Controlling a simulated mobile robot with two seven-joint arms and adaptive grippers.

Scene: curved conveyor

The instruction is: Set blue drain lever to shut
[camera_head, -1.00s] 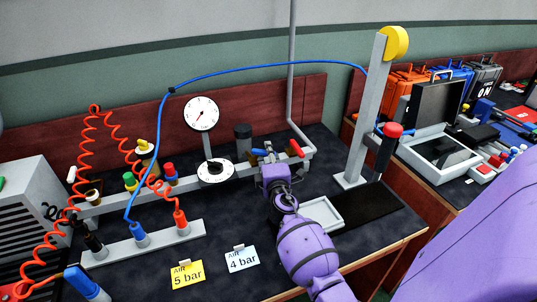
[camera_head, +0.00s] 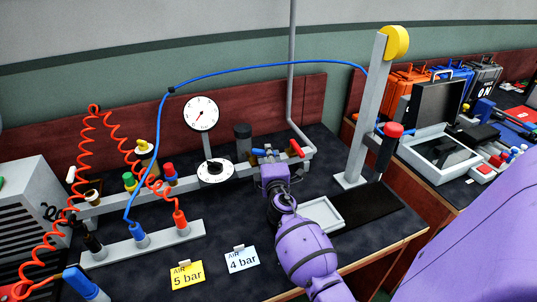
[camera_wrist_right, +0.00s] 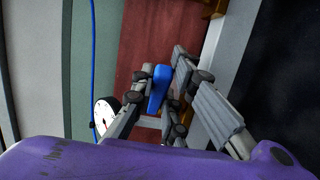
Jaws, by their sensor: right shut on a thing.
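The blue drain lever (camera_head: 258,152) sits on the grey pipe rail at the back of the bench, left of a red lever. In the right wrist view the blue lever (camera_wrist_right: 159,89) stands between the two fingers of my right gripper (camera_wrist_right: 163,97), which is shut on it. In the head view my right gripper (camera_head: 268,157) is at the rail, and its purple arm comes in from the lower right. The lever's lower end and pivot are hidden by the gripper. My left gripper is not in view.
A red lever (camera_head: 296,149) is close on the right of the gripper. A round gauge (camera_head: 201,113) and a dial (camera_head: 215,171) stand to the left. A white tray (camera_head: 323,214) lies beside my right arm. A grey post (camera_head: 363,120) rises further right.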

